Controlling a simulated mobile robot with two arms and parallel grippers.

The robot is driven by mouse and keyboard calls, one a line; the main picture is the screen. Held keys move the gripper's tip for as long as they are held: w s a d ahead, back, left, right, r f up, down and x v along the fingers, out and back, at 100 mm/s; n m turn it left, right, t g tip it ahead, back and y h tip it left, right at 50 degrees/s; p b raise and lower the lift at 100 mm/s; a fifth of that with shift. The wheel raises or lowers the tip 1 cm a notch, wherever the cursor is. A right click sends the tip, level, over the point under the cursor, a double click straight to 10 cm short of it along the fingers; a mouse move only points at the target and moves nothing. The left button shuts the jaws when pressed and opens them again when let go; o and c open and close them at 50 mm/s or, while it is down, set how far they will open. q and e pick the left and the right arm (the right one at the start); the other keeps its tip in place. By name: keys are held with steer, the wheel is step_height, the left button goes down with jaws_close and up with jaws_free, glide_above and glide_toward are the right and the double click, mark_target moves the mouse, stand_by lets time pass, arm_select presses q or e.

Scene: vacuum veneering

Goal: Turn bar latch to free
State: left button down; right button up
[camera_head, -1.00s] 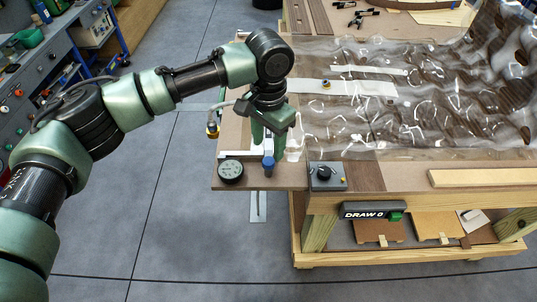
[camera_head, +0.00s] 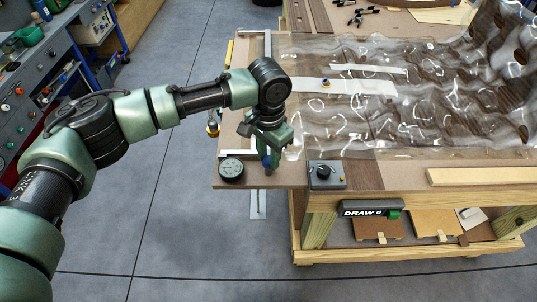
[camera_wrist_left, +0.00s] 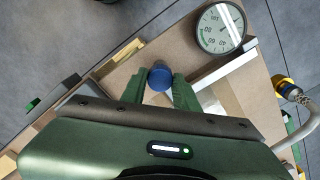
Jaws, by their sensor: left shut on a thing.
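The blue latch knob (camera_wrist_left: 160,76) stands near the front left corner of the bench top. In the wrist view it sits between the two green fingers of my left gripper (camera_wrist_left: 159,92), which is shut on it. In the head view my left gripper (camera_head: 269,160) comes down over the knob and mostly hides it. A pale metal bar (camera_wrist_left: 224,66) lies beside the knob, under the gauge in the wrist view. How the bar joins the knob is hidden by my gripper. My right gripper is not in view.
A round dial gauge (camera_head: 231,169) lies close beside my gripper. A switch box (camera_head: 325,175) sits to the right on the front edge. A clear wrinkled vacuum bag (camera_head: 430,115) covers the bench to the right. A hose with a brass fitting (camera_head: 212,129) hangs at the left edge.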

arm_select(q)
steer(key=shift+r+n+p, duration=0.15)
steer(key=shift+n+p, duration=0.35)
steer(key=shift+p, duration=0.45)
steer(key=n+p, duration=0.7)
steer(key=p, duration=0.3)
steer(key=shift+s+n, duration=0.1)
steer(key=shift+n, duration=0.2)
steer(key=shift+n+p, duration=0.5)
steer(key=n+p, duration=0.1)
steer(key=n, duration=0.1)
steer(key=shift+n, duration=0.3)
steer(key=n, duration=0.5)
steer(key=shift+f+n, duration=0.2)
steer(key=shift+n, duration=0.1)
steer(key=c, duration=1.1)
jaws_free()
steer(key=shift+o, duration=0.2)
